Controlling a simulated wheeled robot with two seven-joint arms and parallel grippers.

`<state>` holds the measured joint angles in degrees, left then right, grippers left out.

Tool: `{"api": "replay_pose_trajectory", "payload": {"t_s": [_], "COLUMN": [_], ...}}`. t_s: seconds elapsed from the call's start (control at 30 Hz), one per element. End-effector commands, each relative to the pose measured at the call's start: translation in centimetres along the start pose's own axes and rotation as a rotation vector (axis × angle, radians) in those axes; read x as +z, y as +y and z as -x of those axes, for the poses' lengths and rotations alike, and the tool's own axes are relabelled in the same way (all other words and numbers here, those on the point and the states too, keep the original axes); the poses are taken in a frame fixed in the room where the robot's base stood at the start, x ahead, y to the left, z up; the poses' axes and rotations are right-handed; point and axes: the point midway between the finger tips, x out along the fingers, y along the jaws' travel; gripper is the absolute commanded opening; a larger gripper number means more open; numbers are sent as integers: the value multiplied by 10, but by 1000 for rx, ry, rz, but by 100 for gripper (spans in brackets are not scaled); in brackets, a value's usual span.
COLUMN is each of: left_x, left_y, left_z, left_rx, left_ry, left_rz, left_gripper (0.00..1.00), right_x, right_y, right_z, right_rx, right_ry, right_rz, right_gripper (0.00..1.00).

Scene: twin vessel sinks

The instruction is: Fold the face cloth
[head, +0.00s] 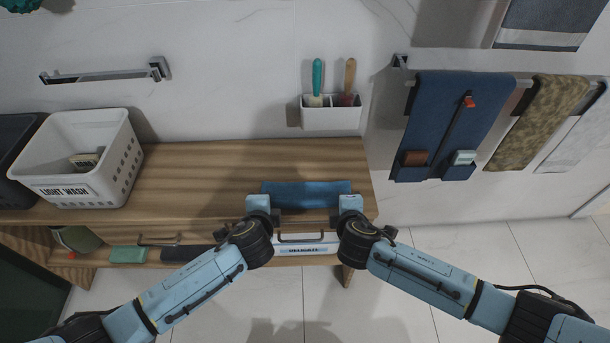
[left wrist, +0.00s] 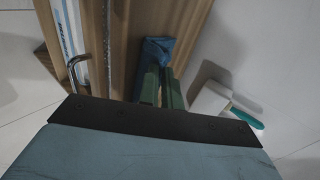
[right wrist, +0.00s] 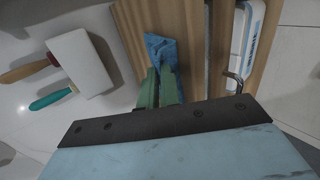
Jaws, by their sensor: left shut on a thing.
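The blue face cloth (head: 305,194) lies as a flat strip along the front of the wooden bench top. My left gripper (head: 265,208) is shut on its left end; the cloth (left wrist: 157,50) shows beyond the green fingers in the left wrist view. My right gripper (head: 345,207) is at its right end. In the right wrist view the cloth (right wrist: 160,48) meets the tips of the close-set green fingers, but whether they grip it is unclear. The grippers hide both cloth ends in the head view.
The wooden bench (head: 200,165) is clear left of the cloth up to a white basket (head: 105,190). A white wall holder (head: 331,118) with two brushes is behind. A white labelled box (head: 310,249) is below the top.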

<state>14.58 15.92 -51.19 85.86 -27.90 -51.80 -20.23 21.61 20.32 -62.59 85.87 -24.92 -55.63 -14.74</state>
Motion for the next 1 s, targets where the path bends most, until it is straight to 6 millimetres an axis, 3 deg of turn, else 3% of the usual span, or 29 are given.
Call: {"api": "replay_pose_trajectory", "payload": {"t_s": [0.03, 0.27, 0.3, 0.57, 1.0], "left_x": [0, 0, 0, 0, -1], "left_y": [0, 0, 0, -2, -28], "left_z": [0, 0, 0, 2, 64], "left_rx": [0, 1, 1, 1, 1], "left_ry": [0, -1, -1, -1, 2], "left_rz": [0, 0, 0, 1, 1], "left_gripper": [10, 40, 40, 40, 40], "right_x": [0, 0, 0, 0, 0], "right_y": [0, 0, 0, 2, 27], "right_z": [0, 0, 0, 2, 64], "right_rx": [0, -1, -1, -1, -2], "right_ry": [0, 0, 0, 0, 2], "right_rz": [0, 0, 0, -1, -1], "right_gripper": [8, 39, 40, 40, 40]}}
